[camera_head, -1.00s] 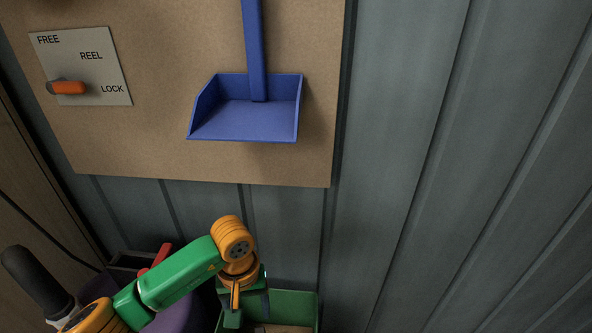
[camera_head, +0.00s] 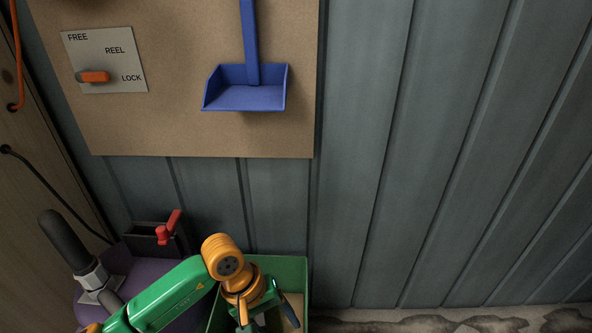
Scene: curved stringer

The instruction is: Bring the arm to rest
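My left arm, green with orange joints, comes in from the bottom left in the head view. My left gripper (camera_head: 267,313) points down over a green open box (camera_head: 280,264). Its fingertips look spread apart, with nothing seen between them, though the bottom edge of the picture cuts off the lower part. My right gripper is not in view.
A brown board (camera_head: 190,135) on the grey corrugated wall (camera_head: 400,150) carries a blue dustpan (camera_head: 250,92) and a FREE/REEL/LOCK plate with an orange lever (camera_head: 96,77). A purple round body (camera_head: 88,312), black handle (camera_head: 65,243) and red lever (camera_head: 168,228) are at lower left.

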